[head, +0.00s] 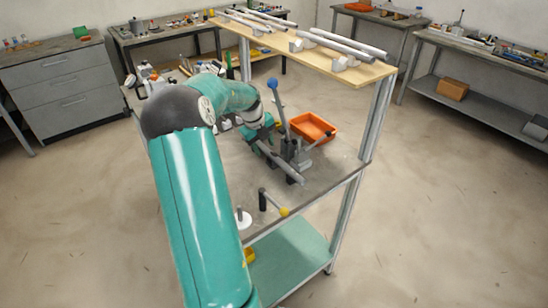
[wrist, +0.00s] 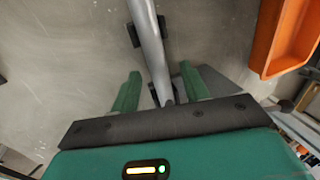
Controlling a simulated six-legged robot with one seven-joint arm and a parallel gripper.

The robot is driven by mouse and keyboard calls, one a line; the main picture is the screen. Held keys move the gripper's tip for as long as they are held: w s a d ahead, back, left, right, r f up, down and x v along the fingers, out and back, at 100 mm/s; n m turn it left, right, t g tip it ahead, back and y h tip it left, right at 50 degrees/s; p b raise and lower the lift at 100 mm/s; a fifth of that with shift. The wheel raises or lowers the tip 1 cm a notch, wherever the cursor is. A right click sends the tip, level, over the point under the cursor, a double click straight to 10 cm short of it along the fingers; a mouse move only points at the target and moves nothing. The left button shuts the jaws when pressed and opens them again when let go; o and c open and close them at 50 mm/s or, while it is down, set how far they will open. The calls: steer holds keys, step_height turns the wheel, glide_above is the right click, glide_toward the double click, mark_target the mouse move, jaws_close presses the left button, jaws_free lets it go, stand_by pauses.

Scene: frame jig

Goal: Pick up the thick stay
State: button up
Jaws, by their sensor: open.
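A long grey bar, which looks like the thick stay (head: 284,168), lies slanting on the workbench beside a dark clamp-like fixture. In the wrist view the grey bar (wrist: 149,40) runs from the top edge down between my two green fingers. My gripper (wrist: 160,80) is open, with one finger on each side of the bar and a gap visible on both sides. In the head view my gripper (head: 261,137) is at the bar's far end, partly hidden by my arm. A dark block (wrist: 137,33) sits under the bar. I cannot tell the height of the fingers above the bench.
An orange tray (head: 312,128) stands right of the fixture; it also shows in the wrist view (wrist: 280,35). A blue-knobbed lever (head: 279,105) rises beside my gripper. A wooden shelf (head: 375,73) with several pale tubes is above. A yellow-knobbed handle (head: 283,211) is near the front.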

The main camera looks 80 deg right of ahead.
jaws_close()
